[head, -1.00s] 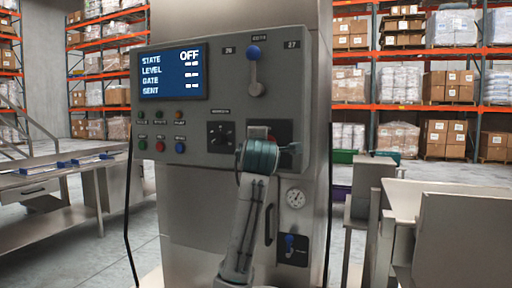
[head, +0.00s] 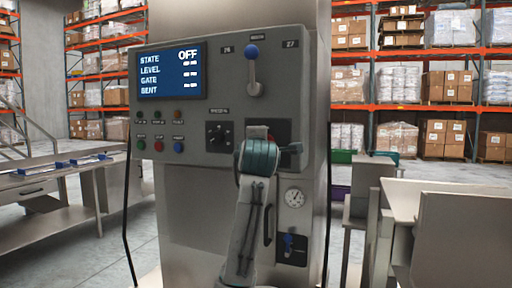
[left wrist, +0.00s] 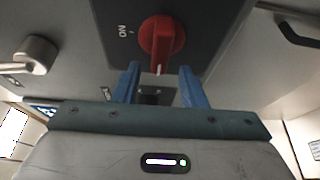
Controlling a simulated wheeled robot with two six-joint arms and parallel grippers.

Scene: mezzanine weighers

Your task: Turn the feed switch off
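The feed switch appears to be a red rotary knob (left wrist: 161,42) on a dark plate (left wrist: 215,22) in the left wrist view. An "ON" label is printed left of it, and the knob's white-marked handle points down toward my gripper. My left gripper (left wrist: 159,72) is open, its blue fingertips apart on either side just below the knob, with nothing held. In the head view my left gripper (head: 258,158) is in front of the dark plate (head: 280,128) at the panel's lower right and hides most of the switch. My right gripper is not in view.
The grey panel (head: 215,60) carries a screen (head: 172,72) reading STATE OFF, a blue-knobbed lever (head: 252,52), a black dial (head: 219,137) and several small buttons. A gauge (head: 294,197) and a blue valve handle (head: 289,242) sit below. Steel tables stand on both sides.

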